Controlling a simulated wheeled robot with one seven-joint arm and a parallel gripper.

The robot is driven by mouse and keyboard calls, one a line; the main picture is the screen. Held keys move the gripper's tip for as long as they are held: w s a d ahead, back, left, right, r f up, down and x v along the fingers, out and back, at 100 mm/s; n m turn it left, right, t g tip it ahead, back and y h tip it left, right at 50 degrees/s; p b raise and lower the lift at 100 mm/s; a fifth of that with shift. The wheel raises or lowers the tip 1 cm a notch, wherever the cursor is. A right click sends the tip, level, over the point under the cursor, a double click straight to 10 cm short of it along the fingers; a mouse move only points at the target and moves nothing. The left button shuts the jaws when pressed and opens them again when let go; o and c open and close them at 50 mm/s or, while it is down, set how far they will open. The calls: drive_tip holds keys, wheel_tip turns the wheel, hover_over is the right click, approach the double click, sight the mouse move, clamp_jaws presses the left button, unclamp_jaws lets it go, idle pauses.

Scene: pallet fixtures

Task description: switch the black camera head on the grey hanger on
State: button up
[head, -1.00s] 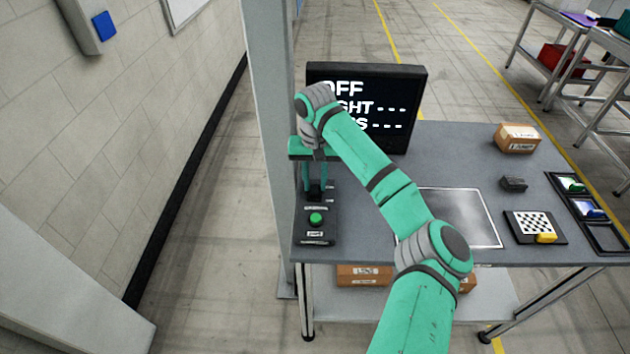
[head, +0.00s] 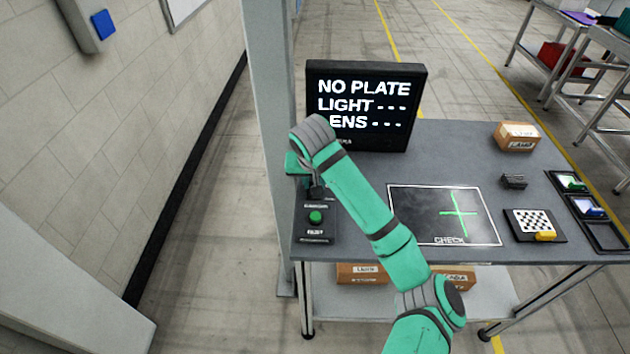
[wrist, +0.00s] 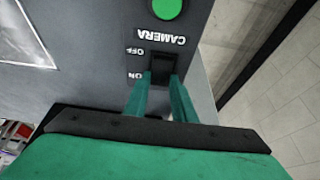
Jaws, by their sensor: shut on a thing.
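A dark control box (head: 315,236) stands at the left end of the grey table. In the wrist view its top carries a black switch (wrist: 161,66) marked CAMERA, with OFF and ON beside it. My gripper (wrist: 163,80) has its two teal fingers shut on the switch, at the ON side. In the head view my arm hides most of the gripper and the switch. A black monitor (head: 395,138) behind reads NO PLATE, LIGHT --- and LENS ---. I cannot make out the black camera head or its hanger in either view.
A green button (head: 315,217) is close to the switch. A grey post (head: 270,120) rises at the table's left. A panel (head: 420,220) shows a green cross and CHECK. A checkerboard plate (head: 532,221), small black part (head: 513,181) and cardboard box (head: 516,137) lie right.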

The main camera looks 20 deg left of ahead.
drive_tip(key=shift+f, duration=0.1)
drive_tip(key=o, duration=1.1)
drive_tip(key=shift+d, duration=0.1)
drive_tip(key=shift+c, duration=0.2)
drive_tip(key=shift+s, duration=0.1)
drive_tip(key=a+v, duration=0.1)
drive_tip(key=v, duration=0.9)
drive_tip(key=shift+d+r, duration=0.4)
drive_tip(key=shift+d, duration=0.05)
